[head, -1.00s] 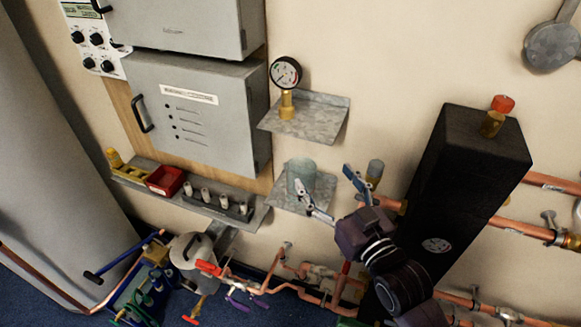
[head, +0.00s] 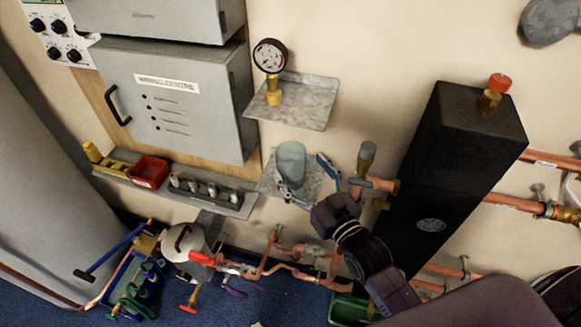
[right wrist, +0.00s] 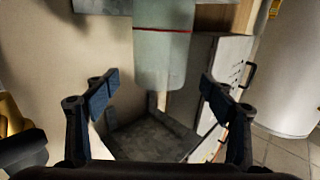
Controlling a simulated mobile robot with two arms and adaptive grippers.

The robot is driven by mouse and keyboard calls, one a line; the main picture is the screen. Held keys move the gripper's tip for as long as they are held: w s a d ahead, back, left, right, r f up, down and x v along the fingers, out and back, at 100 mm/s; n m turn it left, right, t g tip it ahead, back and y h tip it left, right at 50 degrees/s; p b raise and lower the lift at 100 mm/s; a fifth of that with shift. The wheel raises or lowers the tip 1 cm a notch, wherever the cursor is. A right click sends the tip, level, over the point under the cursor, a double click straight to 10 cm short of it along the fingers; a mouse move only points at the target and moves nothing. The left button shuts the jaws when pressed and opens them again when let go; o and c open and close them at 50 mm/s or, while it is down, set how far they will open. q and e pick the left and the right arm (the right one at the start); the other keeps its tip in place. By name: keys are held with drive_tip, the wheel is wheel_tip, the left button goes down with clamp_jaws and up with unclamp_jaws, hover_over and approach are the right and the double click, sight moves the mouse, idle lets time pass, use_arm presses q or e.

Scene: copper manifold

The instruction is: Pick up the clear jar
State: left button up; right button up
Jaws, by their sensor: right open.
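The clear jar (head: 291,158), pale grey-green, stands upright on the small lower metal shelf (head: 308,186) below the gauge shelf. My right gripper (head: 306,180) comes from the lower right, with one finger in front of the jar's lower part and the other to its right. In the right wrist view the jar (right wrist: 161,62) is ahead, in line with the gap of the open gripper (right wrist: 158,92); its base is near fingertip level. I see nothing between the fingers being gripped. My left gripper is not in view.
A pressure gauge (head: 270,57) stands on the shelf above. A brass and copper valve (head: 366,160) and a black box (head: 440,170) are close on the right. Copper pipes (head: 285,262) run below. A grey cabinet (head: 170,105) is to the left.

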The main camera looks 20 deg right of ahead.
sight(284, 146)
drive_tip(key=shift+w+a+r+p, duration=0.1)
drive_tip(key=shift+w+r+p, duration=0.1)
drive_tip(key=shift+w, duration=0.3)
drive_tip(key=shift+w+a+r+p, duration=0.1)
drive_tip(key=shift+w+p, duration=0.05)
drive_tip(key=shift+w, duration=0.35)
drive_tip(key=shift+w+a+f+p, duration=0.1)
drive_tip(key=shift+w+a+p, duration=0.05)
drive_tip(key=shift+w, duration=0.45)
drive_tip(key=shift+w+a+f+p, duration=0.1)
drive_tip(key=shift+w+p, duration=0.05)
drive_tip(key=shift+w, duration=0.45)
drive_tip(key=shift+w+a, duration=0.1)
drive_tip(key=shift+w, duration=0.45)
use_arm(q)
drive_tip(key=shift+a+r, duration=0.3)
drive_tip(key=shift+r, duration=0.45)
use_arm(e)
drive_tip(key=shift+s, duration=0.1)
drive_tip(key=shift+c, duration=0.4)
drive_tip(key=c, duration=1.5)
